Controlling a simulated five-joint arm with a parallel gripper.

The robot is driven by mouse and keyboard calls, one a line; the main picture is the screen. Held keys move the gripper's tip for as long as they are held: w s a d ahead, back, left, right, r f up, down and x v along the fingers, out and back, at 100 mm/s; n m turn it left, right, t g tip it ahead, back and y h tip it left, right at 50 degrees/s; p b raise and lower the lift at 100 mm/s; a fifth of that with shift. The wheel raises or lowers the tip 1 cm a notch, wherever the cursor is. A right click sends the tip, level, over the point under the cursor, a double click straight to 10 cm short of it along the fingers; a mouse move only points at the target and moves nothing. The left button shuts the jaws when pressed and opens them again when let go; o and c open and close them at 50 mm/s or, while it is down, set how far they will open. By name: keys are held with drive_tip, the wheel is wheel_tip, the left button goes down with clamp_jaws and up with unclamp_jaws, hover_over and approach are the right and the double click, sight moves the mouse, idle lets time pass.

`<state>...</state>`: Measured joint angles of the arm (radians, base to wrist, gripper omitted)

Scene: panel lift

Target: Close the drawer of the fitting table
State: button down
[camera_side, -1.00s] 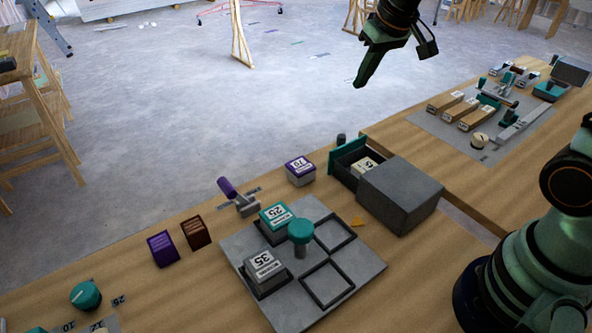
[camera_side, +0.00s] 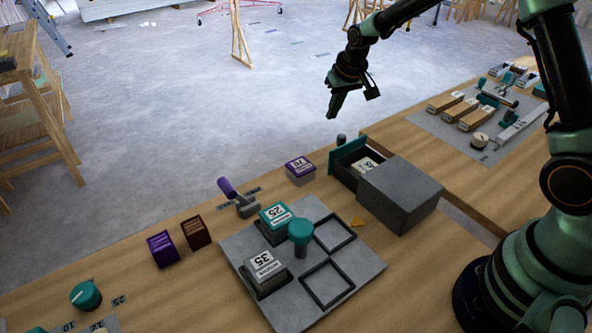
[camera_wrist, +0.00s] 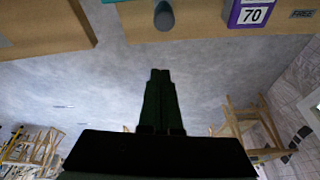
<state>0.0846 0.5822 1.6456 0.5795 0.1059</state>
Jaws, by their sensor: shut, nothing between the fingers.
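The drawer box (camera_side: 404,194) is a grey block on the wooden table. Its drawer (camera_side: 347,165) stands pulled out toward the far left edge, with a teal front. A white-labelled block (camera_side: 367,165) lies inside the open drawer. My gripper (camera_side: 332,115) is shut and empty, in the air beyond the table's far edge and above the drawer front in the picture. In the wrist view my gripper (camera_wrist: 160,72) shows as two dark fingers together over the floor. A sliver of teal (camera_wrist: 115,1) at the top edge may be the drawer front.
A purple block marked 70 (camera_side: 300,170) sits left of the drawer. A grey board (camera_side: 300,262) with blocks and a teal knob (camera_side: 301,232) lies in front.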

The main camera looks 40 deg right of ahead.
drive_tip(key=shift+f, duration=1.5)
drive_tip(key=shift+s+a, duration=0.15)
drive_tip(key=shift+s, duration=0.6)
drive_tip(key=shift+s+a, duration=0.1)
drive_tip(key=shift+s, duration=0.6)
drive_tip(key=s, duration=0.9)
drive_tip(key=shift+s, duration=0.25)
drive_tip(key=shift+s+f, duration=0.1)
drive_tip(key=shift+s, duration=0.35)
drive_tip(key=shift+w, duration=0.1)
